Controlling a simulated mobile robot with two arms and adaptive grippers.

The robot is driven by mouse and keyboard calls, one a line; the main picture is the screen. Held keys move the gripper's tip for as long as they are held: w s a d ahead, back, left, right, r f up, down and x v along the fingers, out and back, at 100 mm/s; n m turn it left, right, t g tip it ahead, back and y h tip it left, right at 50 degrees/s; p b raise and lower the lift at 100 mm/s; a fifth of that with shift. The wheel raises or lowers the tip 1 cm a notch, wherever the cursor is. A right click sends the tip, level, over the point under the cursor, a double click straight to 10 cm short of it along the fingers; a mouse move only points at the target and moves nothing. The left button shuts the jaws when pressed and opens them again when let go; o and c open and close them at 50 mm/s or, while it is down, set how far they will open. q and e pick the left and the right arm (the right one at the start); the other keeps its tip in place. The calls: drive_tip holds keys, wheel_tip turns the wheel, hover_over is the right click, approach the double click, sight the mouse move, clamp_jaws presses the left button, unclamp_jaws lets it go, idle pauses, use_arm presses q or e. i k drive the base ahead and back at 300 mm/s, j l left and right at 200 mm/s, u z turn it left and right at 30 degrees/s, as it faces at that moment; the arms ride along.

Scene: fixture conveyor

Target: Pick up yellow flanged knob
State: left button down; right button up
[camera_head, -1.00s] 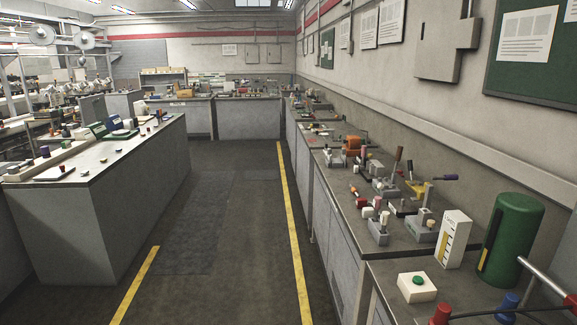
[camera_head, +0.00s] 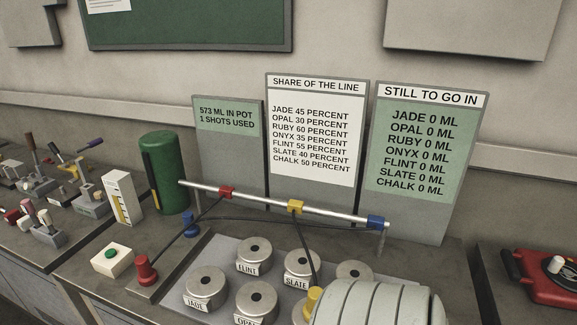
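A yellow knob (camera_head: 314,297) stands at the bottom centre of the head view, among round metal lids on a grey panel. A dark cable runs from it up to a yellow clip (camera_head: 295,206) on a metal rail. Its lower right side is hidden behind a large pale ribbed rounded body (camera_head: 385,303), so its flange is hard to make out. A similar red knob (camera_head: 146,268) with a wide base stands to the left, and a blue one (camera_head: 190,224) behind it.
Lids labelled JADE (camera_head: 206,282), FLINT (camera_head: 254,250) and SLATE (camera_head: 303,261) crowd around the knob. The metal rail (camera_head: 260,202) crosses behind it. A green cylinder (camera_head: 165,172) and a white box with a green button (camera_head: 111,258) stand left. Three sign boards stand behind.

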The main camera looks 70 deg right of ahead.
sight(313, 293)
drive_tip(key=z, duration=2.25)
